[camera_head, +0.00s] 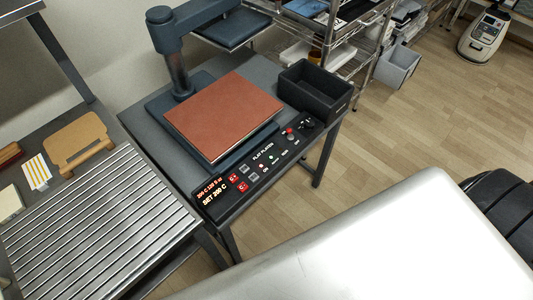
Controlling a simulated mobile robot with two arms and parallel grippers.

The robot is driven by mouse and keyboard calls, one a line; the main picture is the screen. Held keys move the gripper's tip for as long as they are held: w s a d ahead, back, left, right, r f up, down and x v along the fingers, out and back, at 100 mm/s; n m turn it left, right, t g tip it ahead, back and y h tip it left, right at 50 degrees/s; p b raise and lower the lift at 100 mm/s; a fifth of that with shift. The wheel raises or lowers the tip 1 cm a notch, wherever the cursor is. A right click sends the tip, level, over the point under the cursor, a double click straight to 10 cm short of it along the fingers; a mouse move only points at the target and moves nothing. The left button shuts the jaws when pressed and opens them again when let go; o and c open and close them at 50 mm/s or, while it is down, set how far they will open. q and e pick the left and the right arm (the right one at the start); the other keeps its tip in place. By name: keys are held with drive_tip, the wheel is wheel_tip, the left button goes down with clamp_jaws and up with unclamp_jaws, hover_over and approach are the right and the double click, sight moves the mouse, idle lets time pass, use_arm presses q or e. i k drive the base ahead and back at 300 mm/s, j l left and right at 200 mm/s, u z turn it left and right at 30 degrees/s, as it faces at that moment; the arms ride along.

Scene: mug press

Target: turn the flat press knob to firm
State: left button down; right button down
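The flat press (173,60) stands on a dark table, with a brown-red platen (223,112) on its base. Its black control panel (262,170) runs along the front edge, labelled FLAT PLATEN, with a lit red and white display (213,191) that reads SET 200 C. A small dark knob (305,125) appears near the panel's right end, beside a red button (290,133). The knob's setting marks are too small to read. Neither of my grippers is in view.
A black open bin (314,91) stands just behind the panel's right end. A slatted metal table (95,225) is at the left, with a tan board (77,143) on it. A wire shelf (370,40) stands behind. Wooden floor (420,120) is clear at the right.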

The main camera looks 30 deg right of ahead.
sight(309, 125)
drive_tip(key=z, duration=1.2)
drive_tip(key=k+l+u, duration=0.15)
drive_tip(key=u, duration=0.25)
